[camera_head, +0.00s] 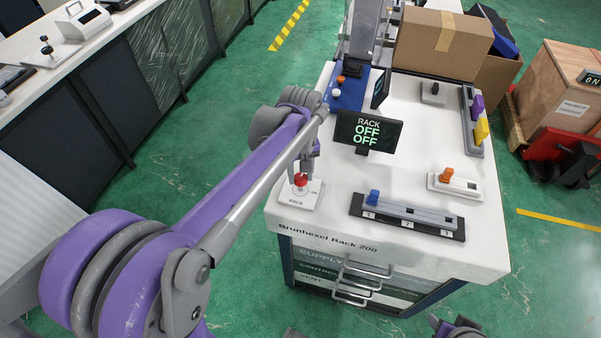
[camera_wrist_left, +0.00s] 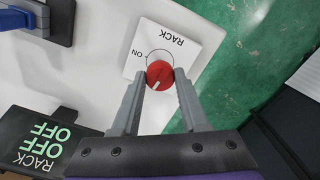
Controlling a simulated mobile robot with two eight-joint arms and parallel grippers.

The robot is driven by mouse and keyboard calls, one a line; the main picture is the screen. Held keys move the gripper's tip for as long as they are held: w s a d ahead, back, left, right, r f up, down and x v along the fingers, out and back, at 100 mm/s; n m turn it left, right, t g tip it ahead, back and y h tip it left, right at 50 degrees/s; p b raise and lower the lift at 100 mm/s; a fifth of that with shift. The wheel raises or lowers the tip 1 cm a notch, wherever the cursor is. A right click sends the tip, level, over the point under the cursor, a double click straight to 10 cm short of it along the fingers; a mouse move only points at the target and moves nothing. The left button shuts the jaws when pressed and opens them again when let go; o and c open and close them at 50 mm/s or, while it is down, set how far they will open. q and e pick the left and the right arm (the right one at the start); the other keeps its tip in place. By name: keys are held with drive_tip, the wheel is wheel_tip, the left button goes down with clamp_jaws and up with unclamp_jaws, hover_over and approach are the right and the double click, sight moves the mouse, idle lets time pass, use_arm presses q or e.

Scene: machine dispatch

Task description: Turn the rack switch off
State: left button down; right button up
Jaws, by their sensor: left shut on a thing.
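The rack switch is a red rotary knob (camera_head: 300,180) on a white plate (camera_head: 296,201) marked RACK and ON, at the near left corner of the white cabinet top. My left gripper (camera_head: 302,174) is shut on the knob from above. In the left wrist view, the fingertips sit on both sides of the knob (camera_wrist_left: 160,74). A white mark on it points down in the picture, away from the ON label on the plate (camera_wrist_left: 180,48). The black display (camera_head: 368,131) reads RACK, OFF, OFF; it also shows in the left wrist view (camera_wrist_left: 38,144).
On the cabinet top (camera_head: 420,130) are a blue-handled slider (camera_head: 407,216), an orange-handled switch (camera_head: 455,184) and a purple-and-yellow-handled strip (camera_head: 473,120). A cardboard box (camera_head: 443,42) stands at the back. A workbench (camera_head: 75,65) is at the left, with green floor between.

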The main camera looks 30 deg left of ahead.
sight(301, 177)
use_arm(q)
drive_tip(key=shift+n, duration=0.9)
drive_tip(key=shift+c, duration=2.1)
unclamp_jaws()
drive_tip(key=shift+r, duration=0.1)
wheel_tip(301, 177, up, 11)
drive_tip(key=shift+p, duration=0.45)
drive_tip(key=shift+f, duration=0.2)
